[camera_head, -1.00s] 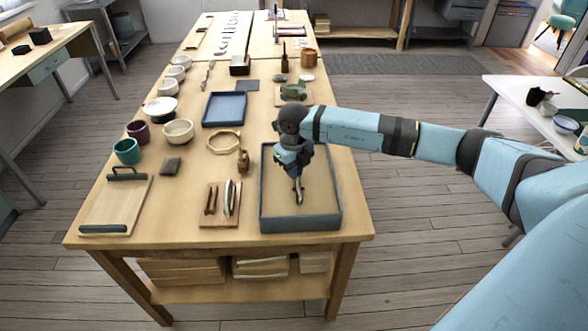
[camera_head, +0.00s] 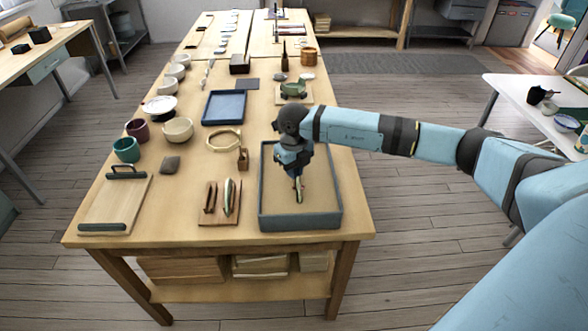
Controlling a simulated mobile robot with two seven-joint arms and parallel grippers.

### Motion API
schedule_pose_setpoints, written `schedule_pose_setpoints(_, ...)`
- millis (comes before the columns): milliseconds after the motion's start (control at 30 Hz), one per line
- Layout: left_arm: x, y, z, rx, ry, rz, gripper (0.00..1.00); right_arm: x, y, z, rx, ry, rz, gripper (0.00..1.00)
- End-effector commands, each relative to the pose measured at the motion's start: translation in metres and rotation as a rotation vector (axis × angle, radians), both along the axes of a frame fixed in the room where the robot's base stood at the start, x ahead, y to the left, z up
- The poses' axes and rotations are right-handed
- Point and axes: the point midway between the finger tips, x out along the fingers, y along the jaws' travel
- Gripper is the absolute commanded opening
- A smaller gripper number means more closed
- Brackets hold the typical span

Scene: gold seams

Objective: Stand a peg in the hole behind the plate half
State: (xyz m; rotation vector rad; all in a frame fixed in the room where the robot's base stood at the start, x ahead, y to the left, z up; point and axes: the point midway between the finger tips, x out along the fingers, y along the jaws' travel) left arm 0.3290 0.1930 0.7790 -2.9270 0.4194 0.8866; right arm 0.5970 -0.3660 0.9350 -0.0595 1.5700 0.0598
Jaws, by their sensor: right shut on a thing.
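A grey-rimmed tray (camera_head: 335,200) with a tan bed stands at the near right of the table. A narrow pale-and-green plate half (camera_head: 299,196) stands edge-on in it. My right gripper (camera_head: 297,178) points down over the tray, just above and behind the plate half. It is shut on a small, thin thing that looks like a peg, mostly hidden by the fingers and the plate half. I cannot see the hole or whether the peg's end touches it. Another pale-and-green piece (camera_head: 229,198) is on a small wooden board (camera_head: 219,217) left of the tray. My left gripper is out of view.
Left of the tray lie a wooden ring (camera_head: 223,139), a small wooden block (camera_head: 243,159) and a dark block (camera_head: 170,165). A blue tray (camera_head: 224,107) and a green piece on a board (camera_head: 294,90) are farther back. Cups and bowls line the left edge.

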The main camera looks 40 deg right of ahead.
Motion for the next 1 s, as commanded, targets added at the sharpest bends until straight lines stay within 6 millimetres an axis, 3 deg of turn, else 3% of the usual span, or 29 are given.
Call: schedule_pose_setpoints(1000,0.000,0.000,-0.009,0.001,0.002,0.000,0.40,0.000,0.000,-0.012,0.000,0.000,0.000,0.00)
